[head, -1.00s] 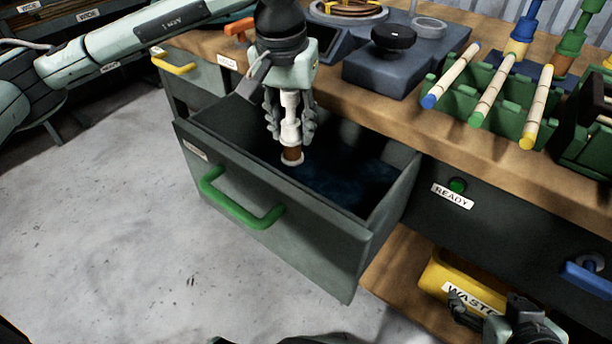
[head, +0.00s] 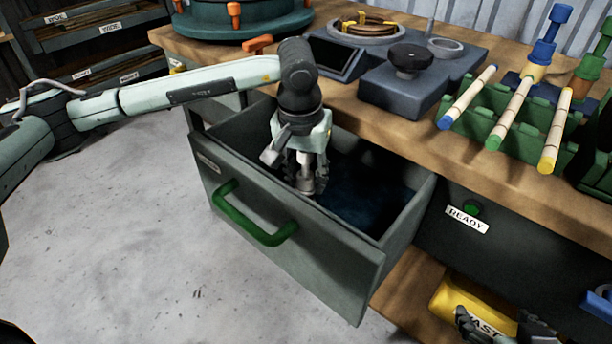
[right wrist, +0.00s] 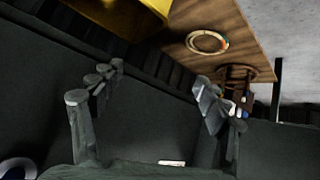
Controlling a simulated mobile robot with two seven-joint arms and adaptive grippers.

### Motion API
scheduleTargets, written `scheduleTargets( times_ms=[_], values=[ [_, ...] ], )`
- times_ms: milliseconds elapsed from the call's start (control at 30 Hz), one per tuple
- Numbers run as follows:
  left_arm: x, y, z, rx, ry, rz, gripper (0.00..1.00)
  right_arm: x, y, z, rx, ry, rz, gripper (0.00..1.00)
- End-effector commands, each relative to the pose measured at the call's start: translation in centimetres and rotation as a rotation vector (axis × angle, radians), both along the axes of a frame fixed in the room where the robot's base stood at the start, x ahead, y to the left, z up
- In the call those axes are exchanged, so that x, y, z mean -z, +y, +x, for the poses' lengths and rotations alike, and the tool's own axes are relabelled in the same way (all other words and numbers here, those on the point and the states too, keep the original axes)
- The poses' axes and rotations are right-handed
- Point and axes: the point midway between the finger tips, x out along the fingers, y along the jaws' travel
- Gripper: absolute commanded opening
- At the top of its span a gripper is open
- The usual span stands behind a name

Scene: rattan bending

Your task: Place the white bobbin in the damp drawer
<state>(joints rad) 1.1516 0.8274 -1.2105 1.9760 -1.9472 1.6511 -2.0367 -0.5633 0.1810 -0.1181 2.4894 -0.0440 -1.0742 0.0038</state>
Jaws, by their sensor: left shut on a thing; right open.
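The damp drawer (head: 330,270) stands open in the head view, with a green handle (head: 250,222) and a dark blue lining inside. My left gripper (head: 305,185) points down inside the drawer opening, near its front left part. It is shut on the white bobbin (head: 305,160), which shows as a pale upright piece between the fingers. The bobbin's lower end is hidden by the fingers and the drawer's front wall. My right gripper (head: 500,328) is at the lower right edge of the head view. It is open and empty in the right wrist view (right wrist: 158,95).
Above the drawer, the bench carries a green rack (head: 500,125) with several colour-tipped rods and a grey block with a black knob (head: 409,58). A yellow waste bin (head: 465,305) stands at lower right, below a READY sign (head: 466,221). The drawer's right part is free.

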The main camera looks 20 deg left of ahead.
Motion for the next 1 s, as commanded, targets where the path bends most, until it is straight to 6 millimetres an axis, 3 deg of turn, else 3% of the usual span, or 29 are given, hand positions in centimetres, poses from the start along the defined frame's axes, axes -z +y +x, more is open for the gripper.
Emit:
scheduleTargets(
  times_ms=[400, 433, 600, 1000],
  values=[
    [0.15, -0.01, 0.02, 0.000, -0.001, 0.000, 0.04, -0.81, 0.79, 0.83, -0.015, -0.056, 0.018, 0.75],
    [0.16, 0.00, 0.00, 0.000, 0.000, 0.000, 0.36, -0.90, 0.86, 0.89, -0.016, -0.060, 0.020, 0.75],
    [0.14, 0.00, 0.01, 0.000, 0.000, 0.000, 0.55, -0.94, 0.96, 0.88, -0.016, -0.059, 0.023, 0.75],
    [-0.07, -0.01, 0.00, 0.000, 0.000, 0.000, 0.55, -0.82, 0.72, 0.51, -0.011, -0.037, 0.016, 0.75]
  ],
)
